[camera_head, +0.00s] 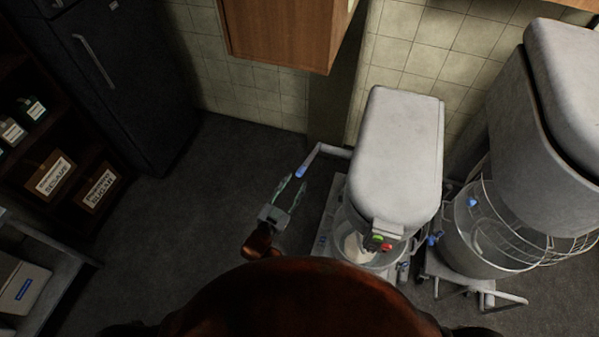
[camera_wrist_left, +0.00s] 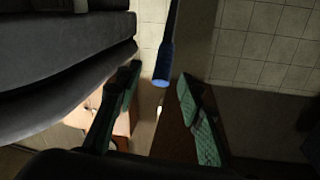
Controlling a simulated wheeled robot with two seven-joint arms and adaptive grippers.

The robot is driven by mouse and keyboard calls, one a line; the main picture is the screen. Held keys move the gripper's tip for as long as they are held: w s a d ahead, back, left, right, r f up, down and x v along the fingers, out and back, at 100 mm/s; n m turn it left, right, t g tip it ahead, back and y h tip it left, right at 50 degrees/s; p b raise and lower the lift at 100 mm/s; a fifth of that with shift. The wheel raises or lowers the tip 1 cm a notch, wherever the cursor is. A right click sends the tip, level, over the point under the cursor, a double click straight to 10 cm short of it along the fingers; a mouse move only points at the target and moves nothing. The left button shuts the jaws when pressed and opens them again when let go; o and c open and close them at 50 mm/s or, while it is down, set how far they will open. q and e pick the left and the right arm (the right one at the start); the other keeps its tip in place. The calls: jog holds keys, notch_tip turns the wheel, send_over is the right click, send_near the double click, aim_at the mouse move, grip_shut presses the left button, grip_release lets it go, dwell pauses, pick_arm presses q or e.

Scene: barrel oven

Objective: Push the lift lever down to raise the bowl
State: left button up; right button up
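The mixer (camera_head: 398,150) has a lift lever (camera_head: 326,149) on its left side, a grey rod ending in a blue grip (camera_head: 302,171). My left gripper (camera_head: 295,181) is open, with its two green fingers just below the blue grip. In the left wrist view the blue grip (camera_wrist_left: 163,65) shows in the gap between the open fingertips (camera_wrist_left: 159,74), and no finger is seen closed on it. The clear bowl (camera_head: 352,256) sits under the mixer head, partly hidden by my body. My right gripper is in neither view.
A larger mixer (camera_head: 535,110) with a wire guard stands at the right. A wooden cabinet (camera_head: 285,30) hangs above. A dark fridge (camera_head: 110,75) and shelves with boxes (camera_head: 52,175) are at the left. The floor (camera_head: 190,210) left of the gripper is clear.

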aim_at(300, 172)
pick_arm(q)
jog(key=shift+a+x, duration=0.1)
jog(key=shift+x, duration=1.5)
jog(key=shift+a+x, duration=0.15)
jog(key=shift+x, duration=1.4)
jog(key=shift+w+f, duration=0.1)
jog(key=shift+c, duration=0.7)
grip_shut()
jog(key=shift+a, duration=0.1)
